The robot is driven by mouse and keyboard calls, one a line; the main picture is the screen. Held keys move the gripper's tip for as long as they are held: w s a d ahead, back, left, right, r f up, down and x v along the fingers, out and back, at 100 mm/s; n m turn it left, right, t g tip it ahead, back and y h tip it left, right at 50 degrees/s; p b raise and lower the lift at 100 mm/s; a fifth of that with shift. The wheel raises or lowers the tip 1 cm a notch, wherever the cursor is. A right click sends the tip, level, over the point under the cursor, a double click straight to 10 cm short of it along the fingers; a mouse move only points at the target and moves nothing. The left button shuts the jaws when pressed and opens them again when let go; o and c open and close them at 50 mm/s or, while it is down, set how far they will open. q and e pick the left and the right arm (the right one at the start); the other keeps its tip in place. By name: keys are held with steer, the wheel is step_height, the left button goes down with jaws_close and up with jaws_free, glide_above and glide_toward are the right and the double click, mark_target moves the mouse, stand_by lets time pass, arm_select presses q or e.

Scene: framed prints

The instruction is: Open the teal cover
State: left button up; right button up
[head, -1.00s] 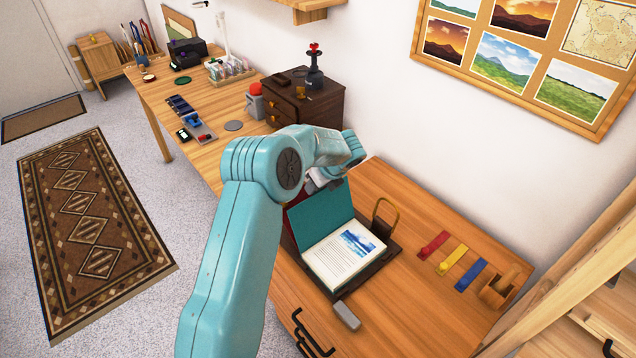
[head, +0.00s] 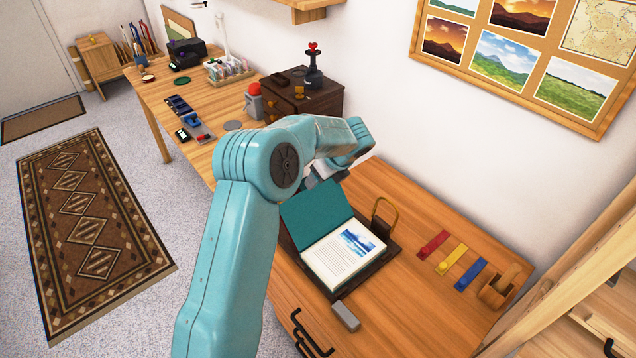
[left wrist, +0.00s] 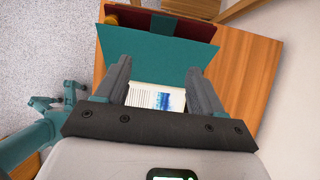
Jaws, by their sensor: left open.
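The book lies with its teal cover (head: 318,212) swung up and leaning back to the left, and a white page (head: 335,262) with text and a blue picture shows. In the left wrist view the teal cover (left wrist: 160,52) spans the area beyond my fingers, with part of the page (left wrist: 150,97) between them. My left gripper (left wrist: 163,75) is open and empty, its two fingers apart near the cover. In the head view my teal arm hides most of this gripper, beside the cover's upper edge. I cannot tell whether it touches the cover.
The book rests on a dark stand (head: 375,268) on the wooden desk. A brass loop (head: 385,214), a grey block (head: 346,316) and red, yellow and blue strips (head: 454,262) are nearby. A dark red panel (left wrist: 180,20) shows beyond the cover.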

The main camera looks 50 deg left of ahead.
arm_select(q)
steer(key=v, duration=1.2)
steer(key=shift+b, duration=0.45)
